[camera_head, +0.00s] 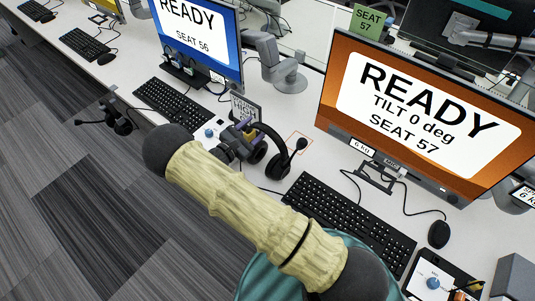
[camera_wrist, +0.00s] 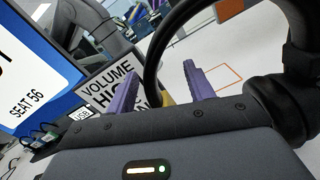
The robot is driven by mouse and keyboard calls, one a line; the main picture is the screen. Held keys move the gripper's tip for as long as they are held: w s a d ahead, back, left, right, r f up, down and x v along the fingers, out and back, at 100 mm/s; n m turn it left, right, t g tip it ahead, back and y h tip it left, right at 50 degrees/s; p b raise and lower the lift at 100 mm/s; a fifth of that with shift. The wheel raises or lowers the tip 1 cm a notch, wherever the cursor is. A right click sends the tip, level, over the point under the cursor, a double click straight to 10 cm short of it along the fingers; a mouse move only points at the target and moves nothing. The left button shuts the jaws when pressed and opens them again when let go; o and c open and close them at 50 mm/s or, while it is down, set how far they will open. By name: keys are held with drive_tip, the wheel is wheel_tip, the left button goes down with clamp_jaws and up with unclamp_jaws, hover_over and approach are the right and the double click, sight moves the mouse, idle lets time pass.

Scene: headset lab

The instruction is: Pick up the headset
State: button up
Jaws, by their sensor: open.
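The black headset (camera_head: 278,166) with a boom microphone is on the white desk between the two monitors, partly hidden by my arm and gripper. My gripper (camera_head: 243,128), with purple fingers, is at the headset's headband on its left side. In the wrist view, the fingers (camera_wrist: 160,82) are apart, and the black headband (camera_wrist: 151,65) arcs up between them. I cannot tell whether either finger touches it. An ear cup (camera_wrist: 283,105) shows at the right of that view. The gripper is open.
A VOLUME HIGH sign (camera_head: 244,107) stands just behind my gripper. The SEAT 57 monitor (camera_head: 420,115) and keyboard (camera_head: 345,222) are to the right, the SEAT 56 monitor (camera_head: 198,38) to the left. Another headset (camera_head: 121,125) is at the desk's left edge. An orange outline (camera_head: 300,137) marks bare desk.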

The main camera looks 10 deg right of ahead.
drive_tip(key=shift+c, duration=0.4)
clamp_jaws()
drive_tip(key=shift+r, duration=0.1)
wheel_tip(320, 180, up, 10)
drive_tip(key=shift+f+b, duration=0.1)
drive_tip(key=shift+b, duration=0.6)
